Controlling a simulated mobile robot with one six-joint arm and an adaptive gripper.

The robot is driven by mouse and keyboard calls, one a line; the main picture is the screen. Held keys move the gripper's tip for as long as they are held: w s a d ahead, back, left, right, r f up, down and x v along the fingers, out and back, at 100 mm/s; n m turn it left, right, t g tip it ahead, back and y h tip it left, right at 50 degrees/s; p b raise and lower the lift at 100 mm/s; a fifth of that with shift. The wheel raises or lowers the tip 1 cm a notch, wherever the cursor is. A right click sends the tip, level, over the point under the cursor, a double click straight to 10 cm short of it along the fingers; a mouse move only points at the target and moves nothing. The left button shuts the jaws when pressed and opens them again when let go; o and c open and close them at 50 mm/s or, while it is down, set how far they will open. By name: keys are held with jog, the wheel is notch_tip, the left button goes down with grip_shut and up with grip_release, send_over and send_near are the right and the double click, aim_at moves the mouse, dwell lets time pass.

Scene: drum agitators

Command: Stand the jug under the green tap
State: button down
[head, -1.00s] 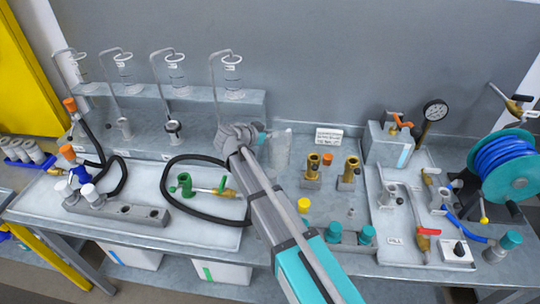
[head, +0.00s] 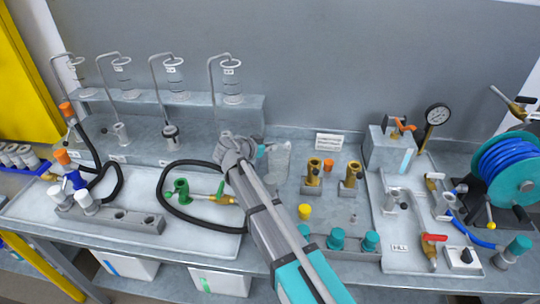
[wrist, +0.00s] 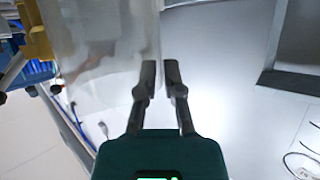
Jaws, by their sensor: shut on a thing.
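The jug (head: 276,160) is a clear, translucent vessel, seen roughly upright at the middle of the bench in the head view. It fills the upper left of the wrist view (wrist: 100,50). My gripper (wrist: 160,78) is shut on the jug at its right side in the wrist view. In the head view my gripper (head: 250,153) is just left of the jug and partly hidden by my arm. A green-levered tap (head: 218,192) with a brass end and a green fitting lies inside a black hose loop, left of my arm. Whether the jug touches the bench is unclear.
The black hose (head: 165,200) curves over the pale tray (head: 75,235). Brass fittings (head: 313,172) and teal caps (head: 337,238) stand right of my arm. A grey rack with glass cylinders (head: 232,85) is behind. A blue hose reel (head: 505,168) is far right.

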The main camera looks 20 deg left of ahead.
aim_at(271, 153)
jog(key=shift+f+b, duration=1.4)
jog(key=shift+f, duration=0.35)
jog(key=c, duration=0.8)
grip_release()
jog(key=shift+s+a+r+p, duration=0.2)
jog(key=shift+s+r+p, duration=0.15)
jog(key=shift+s+r, duration=0.1)
jog(key=p+v, duration=0.4)
jog(key=v, duration=0.7)
jog(key=shift+f, duration=0.1)
jog(key=shift+w, duration=0.1)
